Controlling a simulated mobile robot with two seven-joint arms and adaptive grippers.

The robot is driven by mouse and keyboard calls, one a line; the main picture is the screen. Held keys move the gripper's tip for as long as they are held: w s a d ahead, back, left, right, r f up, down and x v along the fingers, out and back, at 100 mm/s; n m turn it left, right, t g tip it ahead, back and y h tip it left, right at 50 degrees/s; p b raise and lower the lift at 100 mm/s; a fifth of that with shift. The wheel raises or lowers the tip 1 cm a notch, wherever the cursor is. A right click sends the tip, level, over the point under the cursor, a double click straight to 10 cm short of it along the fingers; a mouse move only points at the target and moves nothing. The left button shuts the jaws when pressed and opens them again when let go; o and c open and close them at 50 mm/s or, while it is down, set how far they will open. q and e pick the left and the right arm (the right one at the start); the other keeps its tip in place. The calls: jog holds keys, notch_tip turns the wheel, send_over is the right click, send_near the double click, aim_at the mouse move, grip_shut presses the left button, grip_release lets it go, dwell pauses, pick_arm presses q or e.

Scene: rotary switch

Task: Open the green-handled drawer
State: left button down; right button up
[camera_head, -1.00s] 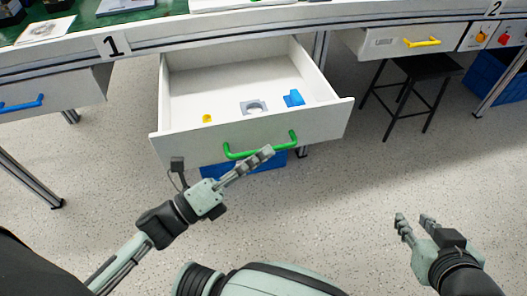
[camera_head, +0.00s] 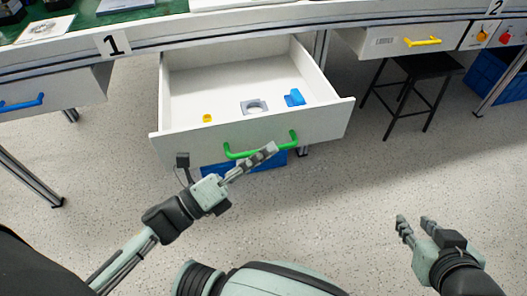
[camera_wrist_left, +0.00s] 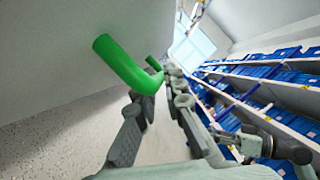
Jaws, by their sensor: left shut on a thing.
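The white drawer (camera_head: 185,150) under the table stands pulled well out, with its inside in view. Its green handle (camera_head: 237,154) spans the middle of the front panel. My left gripper (camera_head: 268,151) is at the handle, shut on it, with the fingers reaching up from below left. In the left wrist view the green handle (camera_wrist_left: 123,64) curves away from the panel to the fingertips (camera_wrist_left: 160,85), which hide part of it. My right gripper (camera_head: 414,221) is open and empty, low at the right, away from the drawer.
In the drawer lie a yellow piece (camera_head: 207,118), a grey fitting (camera_head: 254,106) and a blue piece (camera_head: 294,97). A blue-handled drawer (camera_head: 22,104) is at the left, a yellow-handled drawer (camera_head: 422,42) at the right. A black stool (camera_head: 425,68) stands below it.

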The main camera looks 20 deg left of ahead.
aim_at(255, 133)
pick_arm(q)
jog(key=w+a, duration=0.2)
jog(key=w, duration=0.1)
jog(key=w+a+r, duration=0.1)
jog(key=w, duration=0.1)
jog(key=shift+a, duration=0.2)
pick_arm(e)
jog(key=shift+w+a+r+t, duration=0.3)
jog(key=shift+w+a+r, duration=0.05)
jog(key=shift+a+r, duration=0.05)
pick_arm(q)
jog(key=c, duration=2.1)
grip_release()
jog(key=shift+o, duration=1.1)
jog(key=shift+f, duration=0.25)
jog(key=shift+s+f, duration=0.1)
jog(key=shift+s, duration=0.1)
jog(key=v, duration=1.1)
jog(key=shift+s+a, duration=0.25)
jog(key=shift+a, duration=0.05)
